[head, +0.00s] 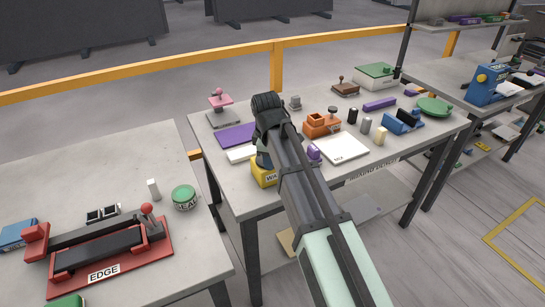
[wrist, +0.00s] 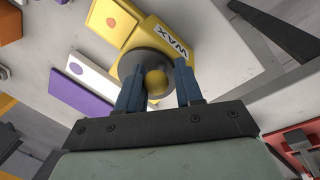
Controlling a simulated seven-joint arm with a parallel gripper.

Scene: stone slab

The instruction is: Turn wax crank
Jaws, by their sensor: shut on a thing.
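The wax device is a yellow box marked WAX (wrist: 168,40), at the top of the wrist view. In the head view it shows partly (head: 263,178) at the near left edge of the middle table, behind my arm. Its crank has a dark round disc (wrist: 131,60) and a small yellow knob (wrist: 157,84). My gripper (wrist: 160,76) has its two blue fingers on either side of the knob, shut on it. In the head view my gripper (head: 262,158) is mostly hidden by my wrist, and the crank is hidden there.
Close by lie a purple plate (head: 235,136), a white block (head: 241,154) and a white MILK pad (head: 342,148). A purple knob (head: 314,152) stands beside my arm. An orange device (head: 322,124) sits behind. The left table holds a red EDGE device (head: 110,250).

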